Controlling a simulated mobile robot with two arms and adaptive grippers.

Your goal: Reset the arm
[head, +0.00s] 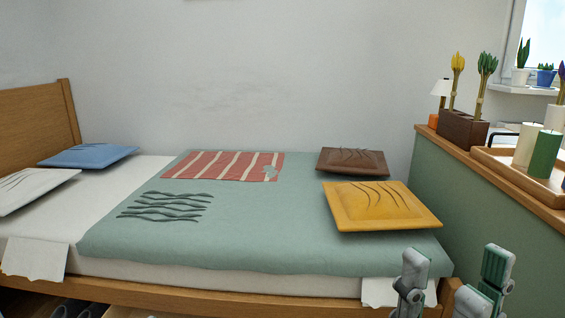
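My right gripper (456,264) is at the bottom right of the head view, in front of the bed's near right corner. Its two grey-green fingers stand up and are spread apart, with nothing between them. My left gripper and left arm are out of view.
The bed (230,290) fills the middle, with a yellow pillow (378,205) near its right end. A green-sided ledge (500,205) at the right bears a candle tray (515,172) and a planter (462,130). Dark items (75,309) show under the bed, partly cut off.

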